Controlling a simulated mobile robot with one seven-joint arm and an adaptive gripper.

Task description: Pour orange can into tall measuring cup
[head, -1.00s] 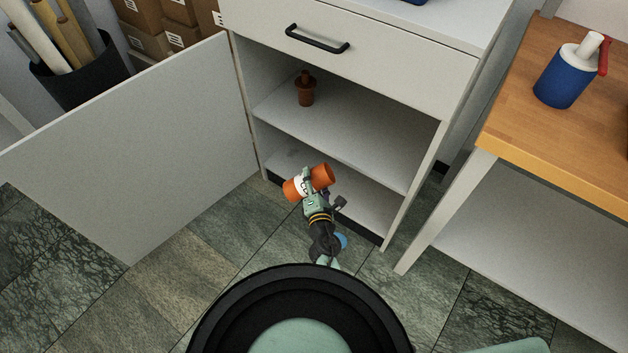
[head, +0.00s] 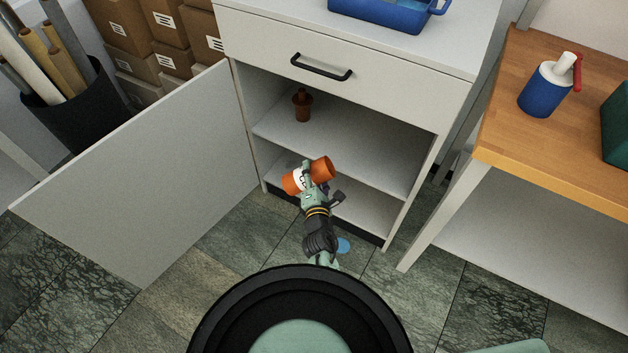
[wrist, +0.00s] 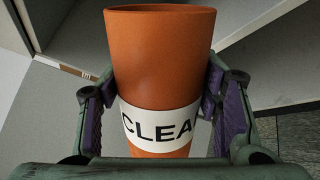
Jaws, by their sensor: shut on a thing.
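The orange can (head: 321,168) has a white label and is held tilted, almost on its side, in front of the open cabinet. In the wrist view the can (wrist: 160,60) fills the middle, and its label reads "CLEA" before a finger cuts it off. My gripper (head: 309,179) is shut on the can, with a purple-padded finger on each side of it in the wrist view (wrist: 158,108). I see no tall measuring cup in either view.
The open cabinet (head: 345,150) has a small brown bottle (head: 302,106) on its upper shelf. Its door (head: 140,170) swings out left. A blue tray (head: 375,14) is on top. A wooden table (head: 500,120) at right holds a blue-and-white bottle (head: 547,90).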

